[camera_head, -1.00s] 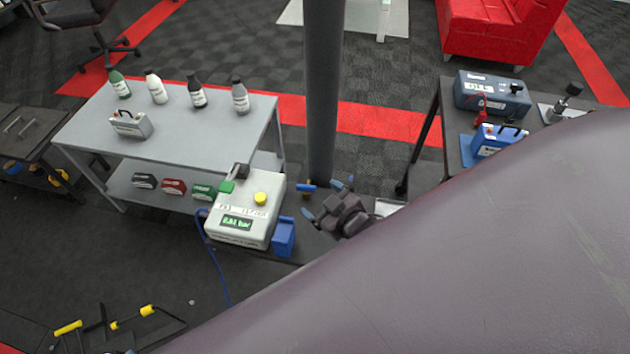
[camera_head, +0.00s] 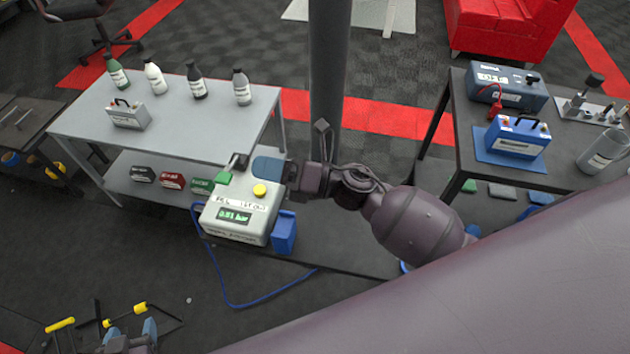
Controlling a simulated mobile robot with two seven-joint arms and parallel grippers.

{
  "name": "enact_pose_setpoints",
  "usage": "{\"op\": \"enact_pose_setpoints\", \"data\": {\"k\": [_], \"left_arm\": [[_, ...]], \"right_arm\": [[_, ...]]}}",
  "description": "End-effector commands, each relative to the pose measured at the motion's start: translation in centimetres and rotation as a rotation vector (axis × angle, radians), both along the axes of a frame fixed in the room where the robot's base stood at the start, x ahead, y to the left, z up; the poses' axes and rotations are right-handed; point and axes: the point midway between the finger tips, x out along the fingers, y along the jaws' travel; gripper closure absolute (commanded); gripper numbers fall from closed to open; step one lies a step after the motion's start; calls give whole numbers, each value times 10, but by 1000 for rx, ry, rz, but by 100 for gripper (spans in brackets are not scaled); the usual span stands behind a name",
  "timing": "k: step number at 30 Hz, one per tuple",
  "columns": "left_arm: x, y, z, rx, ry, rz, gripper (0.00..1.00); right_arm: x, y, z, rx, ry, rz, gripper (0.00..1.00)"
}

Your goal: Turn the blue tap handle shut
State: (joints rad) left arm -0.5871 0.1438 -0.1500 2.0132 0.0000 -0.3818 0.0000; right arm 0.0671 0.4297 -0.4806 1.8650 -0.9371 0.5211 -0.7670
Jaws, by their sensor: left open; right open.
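My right gripper (camera_head: 283,170) is open beside the white box with a green display (camera_head: 236,215). A blue-grey fingertip shows over the box's back right corner. The blue tap handle cannot be made out now; the place right of the box where it stood is covered by my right gripper and wrist. I cannot tell whether the gripper touches the handle. My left gripper (camera_head: 130,335) is open at the bottom left edge, partly cut off, far from the box.
A blue container (camera_head: 284,232) stands against the box's right side, and a blue hose (camera_head: 215,265) loops in front. A grey pole (camera_head: 327,80) rises behind my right gripper. A grey table (camera_head: 180,115) with bottles is at left; a dark bench (camera_head: 470,140) with devices is at right.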

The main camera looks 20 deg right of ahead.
Motion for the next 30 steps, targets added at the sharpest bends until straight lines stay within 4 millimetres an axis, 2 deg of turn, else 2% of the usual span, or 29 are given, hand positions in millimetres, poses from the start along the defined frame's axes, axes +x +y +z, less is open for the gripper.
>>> {"op": "enact_pose_setpoints", "data": {"k": [1, 3, 6, 11, 14, 19, 24, 27, 30], "left_arm": [[-1, 0, -10, 1, 7, -1, 39], [-2, 0, -16, 0, 10, -1, 39], [-3, -1, -25, 1, 17, -2, 39], [-5, -1, -38, 0, 24, -5, 39], [-6, -1, -47, 1, 34, -6, 39], [-10, -2, -66, 1, 58, -7, 39], [-12, -2, -76, 2, 72, -9, 39], [-10, -3, -76, 2, 69, -11, 39], [-7, -3, -74, 1, 61, -13, 39]], "right_arm": [[0, 12, -7, -109, -128, 79, 13], [-4, 26, -16, -254, -309, 191, 13], [-7, 36, -35, -456, -559, 356, 13], [0, 29, -74, -768, -934, 646, 13], [14, 10, -98, -955, -1139, 846, 13], [53, -40, -124, -1251, -1405, 1217, 13], [90, -87, -125, -1456, -1518, 1524, 13], [102, -103, -121, -1517, -1537, 1628, 13], [107, -111, -119, -1546, -1541, 1676, 13]]}}
